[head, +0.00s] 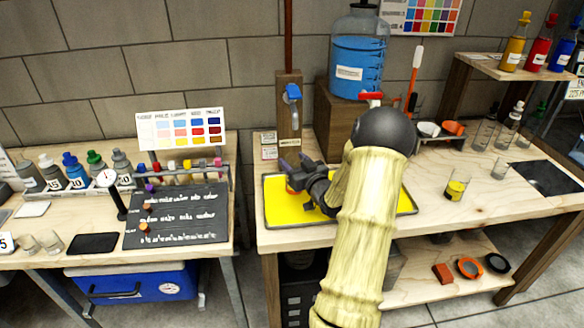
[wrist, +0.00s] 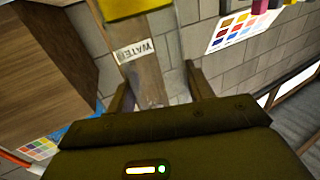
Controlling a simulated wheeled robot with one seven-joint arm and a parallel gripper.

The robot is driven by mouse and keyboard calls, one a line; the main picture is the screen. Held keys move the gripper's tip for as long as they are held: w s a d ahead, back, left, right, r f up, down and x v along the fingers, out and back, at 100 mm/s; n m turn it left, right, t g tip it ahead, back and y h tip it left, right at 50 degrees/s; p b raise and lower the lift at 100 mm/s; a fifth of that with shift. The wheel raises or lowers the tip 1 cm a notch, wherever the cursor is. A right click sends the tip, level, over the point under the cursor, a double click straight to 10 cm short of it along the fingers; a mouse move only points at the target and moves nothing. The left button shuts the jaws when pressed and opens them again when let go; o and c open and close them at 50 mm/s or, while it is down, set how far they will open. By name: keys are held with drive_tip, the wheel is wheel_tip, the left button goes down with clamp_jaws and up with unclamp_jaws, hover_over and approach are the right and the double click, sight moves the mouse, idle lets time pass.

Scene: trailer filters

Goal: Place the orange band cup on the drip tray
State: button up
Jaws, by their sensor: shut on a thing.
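The drip tray (head: 280,212) is a flat yellow tray with a dark rim on the middle bench, below the blue-handled tap. My gripper (head: 294,179) is over its left part, with its fingers pointing left. An orange bit of the orange band cup (head: 291,189) shows at the fingertips; the rest is hidden by the fingers. My gripper is shut on it. Whether the cup touches the tray cannot be told. In the wrist view my gripper's two fingers (wrist: 158,84) stand apart, and the cup between them is hard to make out.
A wooden post with a blue tap (head: 292,94) rises behind the tray. A blue water jug (head: 358,62) stands on a wooden block. A rack of bottles (head: 185,177) is on the left bench.

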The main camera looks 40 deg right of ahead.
drive_tip(key=shift+f, duration=0.7)
drive_tip(key=shift+f, duration=0.2)
drive_tip(key=o, duration=1.4)
drive_tip(key=shift+o, duration=0.2)
drive_tip(key=shift+r, duration=0.1)
drive_tip(key=shift+r, duration=0.15)
drive_tip(key=shift+s, duration=0.35)
drive_tip(key=s+a+b, duration=0.1)
drive_tip(key=s+a, duration=0.1)
drive_tip(key=s, duration=0.9)
